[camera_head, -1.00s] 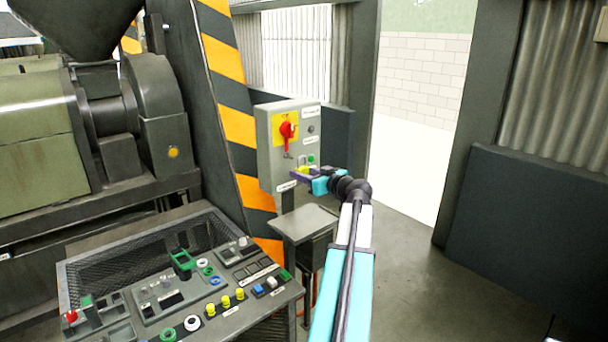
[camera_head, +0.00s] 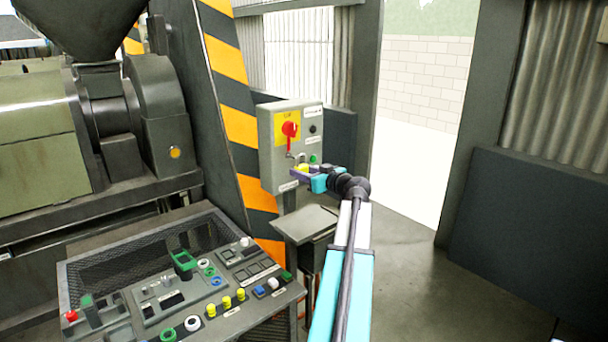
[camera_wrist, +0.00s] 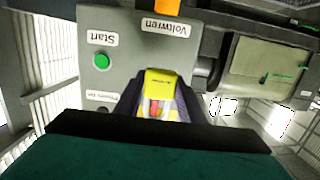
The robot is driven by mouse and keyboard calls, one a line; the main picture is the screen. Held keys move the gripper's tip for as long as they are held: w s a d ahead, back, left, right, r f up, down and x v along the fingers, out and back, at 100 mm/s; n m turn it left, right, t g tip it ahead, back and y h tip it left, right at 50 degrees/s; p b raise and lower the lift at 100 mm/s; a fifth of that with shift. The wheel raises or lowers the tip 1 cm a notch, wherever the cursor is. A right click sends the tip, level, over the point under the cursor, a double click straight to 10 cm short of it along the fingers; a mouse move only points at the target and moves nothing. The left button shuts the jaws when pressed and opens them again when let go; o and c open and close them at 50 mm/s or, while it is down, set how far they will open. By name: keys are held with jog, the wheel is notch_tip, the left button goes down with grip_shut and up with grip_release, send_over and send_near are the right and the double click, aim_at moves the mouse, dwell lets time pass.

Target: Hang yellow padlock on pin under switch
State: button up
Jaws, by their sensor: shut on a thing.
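The yellow padlock (camera_head: 302,168) is held in front of the grey switch box. My gripper (camera_head: 304,171), with purple fingers, is shut on its body. In the wrist view the padlock (camera_wrist: 160,95) sits between the two fingers, with a small red and white label on it. The red rotary switch (camera_head: 290,130) is on a yellow plate, above and slightly left of the padlock. A small grey metal part (camera_head: 289,154), seemingly the pin, shows below the switch. The padlock's shackle is close to it. I cannot tell whether they touch.
The grey switch box (camera_head: 268,150) has a green button (camera_head: 313,159) right by the padlock; it also shows in the wrist view (camera_wrist: 101,60). A small metal stand (camera_head: 306,222) is below. A control desk (camera_head: 150,300) stands front left. Open floor lies to the right.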

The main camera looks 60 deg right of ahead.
jog(key=shift+r+b+x, duration=0.15)
jog(key=shift+b+x, duration=0.8)
jog(key=shift+x, duration=0.25)
jog(key=shift+r+b+x, duration=0.15)
jog(key=shift+b+x, duration=0.75)
jog(key=shift+x, duration=0.3)
dwell(1.7)
